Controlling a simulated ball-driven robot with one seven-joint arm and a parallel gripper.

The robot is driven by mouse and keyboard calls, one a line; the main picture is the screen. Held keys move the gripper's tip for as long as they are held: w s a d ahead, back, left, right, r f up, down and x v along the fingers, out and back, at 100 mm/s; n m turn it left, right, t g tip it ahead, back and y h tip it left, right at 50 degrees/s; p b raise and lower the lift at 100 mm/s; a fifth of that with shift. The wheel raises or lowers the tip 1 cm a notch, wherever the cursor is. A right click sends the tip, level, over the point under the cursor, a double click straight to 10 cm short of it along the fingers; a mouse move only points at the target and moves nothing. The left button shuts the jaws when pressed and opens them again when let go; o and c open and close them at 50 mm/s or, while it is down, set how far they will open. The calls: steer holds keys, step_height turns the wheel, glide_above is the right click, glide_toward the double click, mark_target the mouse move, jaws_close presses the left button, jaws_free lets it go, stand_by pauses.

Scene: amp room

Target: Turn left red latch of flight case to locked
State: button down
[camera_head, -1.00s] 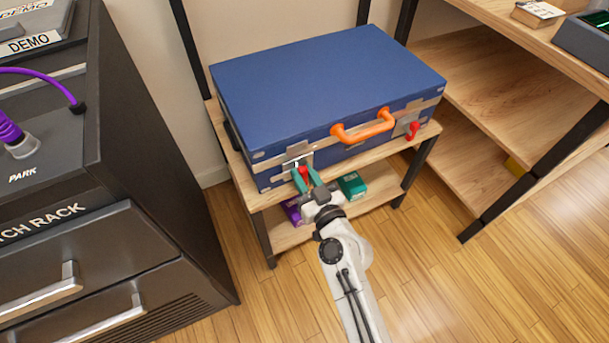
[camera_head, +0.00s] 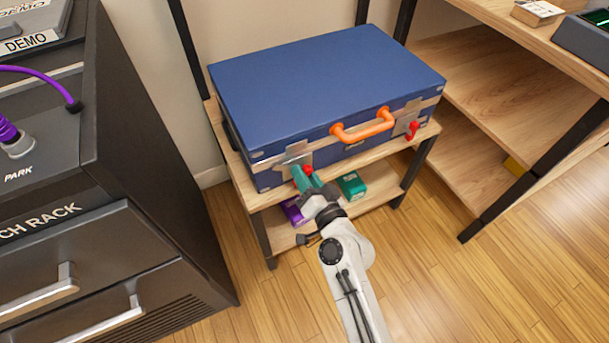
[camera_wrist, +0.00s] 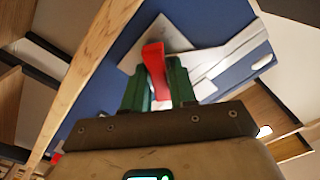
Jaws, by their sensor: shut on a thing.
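The blue flight case (camera_head: 320,85) lies closed on a wooden shelf, with an orange handle (camera_head: 364,128) on its front. The left red latch (camera_head: 308,169) is at the case's front left, between the green fingers of my gripper (camera_head: 307,178). In the wrist view the red latch lever (camera_wrist: 155,68) stands between the green fingertips (camera_wrist: 158,85), in front of a silver plate (camera_wrist: 170,36). My gripper is shut on it and looks rolled over. The fingers hide the lever's lower part. The right red latch (camera_head: 412,129) hangs on the case's front right.
A green box (camera_head: 351,185) and a purple box (camera_head: 293,210) sit on the lower shelf below the case. A dark rack cabinet (camera_head: 150,150) stands close on the left. A wooden desk (camera_head: 490,30) stands on the right. The floor in front is clear.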

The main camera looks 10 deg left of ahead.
steer(key=m, duration=0.5)
steer(key=shift+w+d+m, duration=0.1)
steer(key=shift+d+m, duration=0.05)
steer(key=shift+m, duration=0.15)
steer(key=m, duration=0.4)
steer(key=shift+d+f+m+p, duration=0.1)
steer(key=shift+f+m+p, duration=0.15)
steer(key=shift+m+p, duration=0.15)
steer(key=c, duration=1)
jaws_free()
steer(key=v, duration=1)
steer(key=shift+s+d, duration=0.25)
steer(key=shift+s, duration=0.05)
